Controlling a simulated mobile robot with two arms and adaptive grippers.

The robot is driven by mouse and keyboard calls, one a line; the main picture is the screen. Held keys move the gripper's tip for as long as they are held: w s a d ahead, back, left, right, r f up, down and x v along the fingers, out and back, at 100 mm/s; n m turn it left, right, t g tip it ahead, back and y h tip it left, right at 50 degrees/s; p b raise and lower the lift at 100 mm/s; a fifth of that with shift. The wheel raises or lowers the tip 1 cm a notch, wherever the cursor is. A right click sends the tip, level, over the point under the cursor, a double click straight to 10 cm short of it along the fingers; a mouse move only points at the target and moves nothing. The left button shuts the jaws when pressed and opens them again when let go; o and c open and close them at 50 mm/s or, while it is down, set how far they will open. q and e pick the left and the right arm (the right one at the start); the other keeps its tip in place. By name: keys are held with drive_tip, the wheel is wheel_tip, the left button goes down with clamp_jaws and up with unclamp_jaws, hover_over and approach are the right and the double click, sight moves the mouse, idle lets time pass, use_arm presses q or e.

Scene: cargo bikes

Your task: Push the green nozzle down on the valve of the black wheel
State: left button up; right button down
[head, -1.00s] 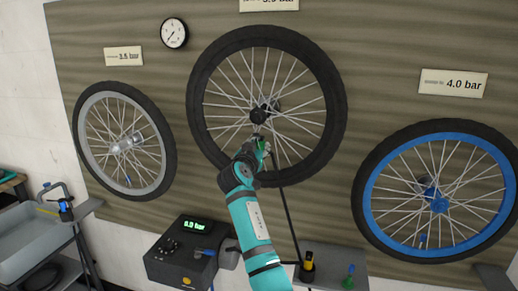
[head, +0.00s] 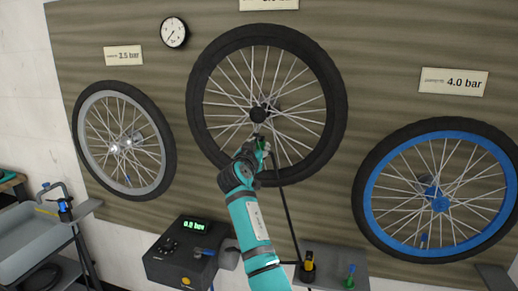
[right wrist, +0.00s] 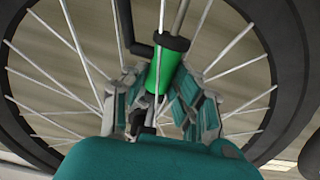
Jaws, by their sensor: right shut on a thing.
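The black wheel (head: 330,75) hangs on the board, with a black hub (head: 262,113) and light spokes. My right gripper (head: 258,146) is below the hub, among the spokes. It is shut on the green nozzle (head: 263,145). In the right wrist view the green nozzle (right wrist: 160,72) stands almost upright between the fingers of my right gripper (right wrist: 158,105), with a black collar at its top. A black hose (head: 287,215) runs down from the nozzle. My left gripper is not in view.
A grey-rimmed wheel (head: 87,150) hangs left and a blue-rimmed wheel (head: 375,215) right. A dark pump box (head: 180,265) with a lit green display stands below. A shelf (head: 330,262) holds a black-and-yellow item (head: 307,262) and a small green-topped item (head: 350,272). Spokes surround the gripper closely.

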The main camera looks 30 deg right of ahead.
drive_tip(key=shift+f+b, duration=0.35)
drive_tip(key=shift+b, duration=0.05)
idle(0.5)
idle(0.4)
drive_tip(key=c, duration=0.9)
unclamp_jaws()
drive_tip(key=shift+b+v, duration=0.3)
drive_tip(key=shift+v, duration=4.75)
